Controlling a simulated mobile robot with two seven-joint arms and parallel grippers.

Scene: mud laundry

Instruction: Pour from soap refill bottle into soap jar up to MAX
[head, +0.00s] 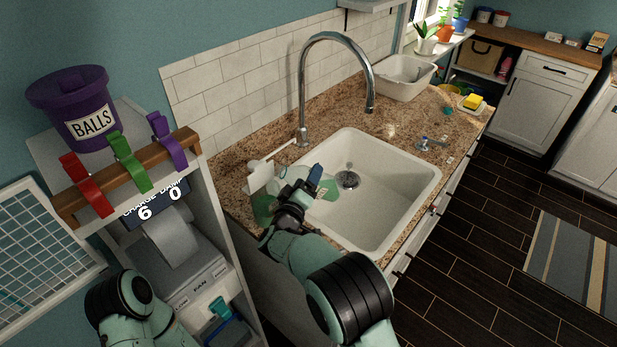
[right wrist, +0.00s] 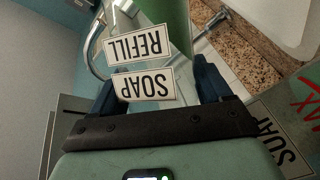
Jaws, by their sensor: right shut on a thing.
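My right gripper (head: 308,185) is over the left end of the sink and shut on the soap refill bottle. In the right wrist view the bottle's white SOAP and REFILL labels (right wrist: 143,85) read upside down between the blue fingers, with green (right wrist: 172,20) beyond them. The soap jar (right wrist: 290,165) is at the right edge of that view, partly cut off, with a SOAP label and part of a red mark. Green shapes flank the gripper in the head view, partly hidden by it. I cannot tell whether liquid is flowing, or the jar's level. My left gripper is out of view.
The white sink (head: 385,205) has a tall curved faucet (head: 303,90) behind it. A shelf unit with a purple bucket (head: 75,110) and coloured clips stands close on the left. A white basin (head: 395,80) and a yellow sponge (head: 473,101) are farther along the granite counter.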

